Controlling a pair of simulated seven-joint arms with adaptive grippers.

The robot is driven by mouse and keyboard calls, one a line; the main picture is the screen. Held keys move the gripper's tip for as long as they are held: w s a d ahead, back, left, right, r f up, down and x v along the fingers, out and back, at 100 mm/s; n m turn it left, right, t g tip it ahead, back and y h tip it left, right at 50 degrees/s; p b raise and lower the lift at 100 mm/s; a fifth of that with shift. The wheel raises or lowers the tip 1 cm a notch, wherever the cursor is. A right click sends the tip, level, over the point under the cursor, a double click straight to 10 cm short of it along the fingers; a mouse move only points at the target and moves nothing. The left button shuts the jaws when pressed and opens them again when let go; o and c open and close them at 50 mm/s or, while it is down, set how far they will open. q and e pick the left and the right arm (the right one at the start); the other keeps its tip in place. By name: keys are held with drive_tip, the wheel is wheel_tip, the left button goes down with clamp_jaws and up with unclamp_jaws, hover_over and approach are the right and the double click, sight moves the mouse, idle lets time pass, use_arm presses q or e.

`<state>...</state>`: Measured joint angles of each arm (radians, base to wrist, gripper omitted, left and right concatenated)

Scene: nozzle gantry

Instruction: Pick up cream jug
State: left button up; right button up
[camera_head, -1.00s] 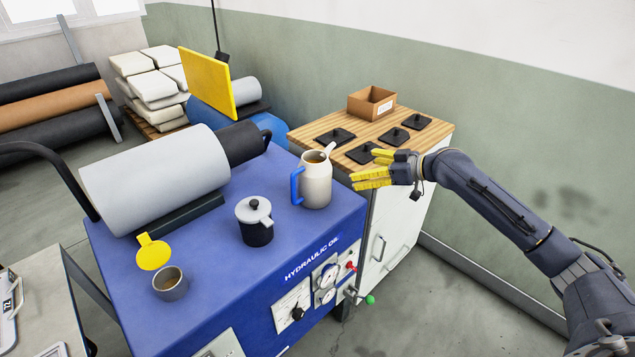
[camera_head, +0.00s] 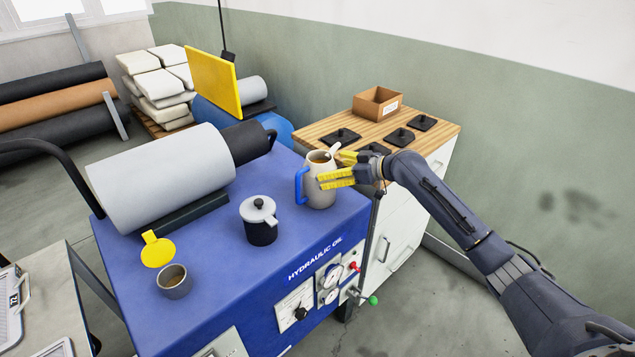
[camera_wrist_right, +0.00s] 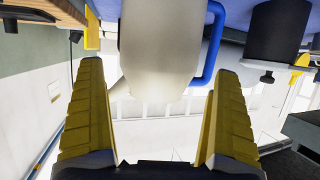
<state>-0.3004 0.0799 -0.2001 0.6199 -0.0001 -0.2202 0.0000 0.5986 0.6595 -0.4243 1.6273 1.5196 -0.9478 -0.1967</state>
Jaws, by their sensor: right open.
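The cream jug (camera_head: 319,189) stands upright on the blue hydraulic unit's top, near its right edge. It has a blue handle (camera_head: 299,186) on its left side and a spout at the upper right. My right gripper (camera_head: 330,171) is open, its yellow fingers at the jug's right side. In the right wrist view, the jug (camera_wrist_right: 160,50) lies ahead, between the lines of the two open fingers (camera_wrist_right: 158,85), with its blue handle (camera_wrist_right: 214,45) on the right. I cannot tell whether a finger touches the jug. My left gripper is not in view.
A black pot with a grey lid (camera_head: 259,222) and a small grey cup with a yellow lid (camera_head: 173,281) stand left of the jug. A large grey roller (camera_head: 160,178) lies behind. A wooden-topped cabinet (camera_head: 330,125) with a cardboard box (camera_head: 377,103) stands behind right.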

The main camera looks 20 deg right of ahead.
drive_tip(key=shift+f+x, duration=0.2)
drive_tip(key=shift+x, duration=2.65)
drive_tip(key=shift+d, duration=0.15)
drive_tip(key=c, duration=1.2)
drive_tip(key=shift+r, duration=0.2)
drive_tip(key=shift+c, duration=0.4)
drive_tip(key=shift+r, duration=0.1)
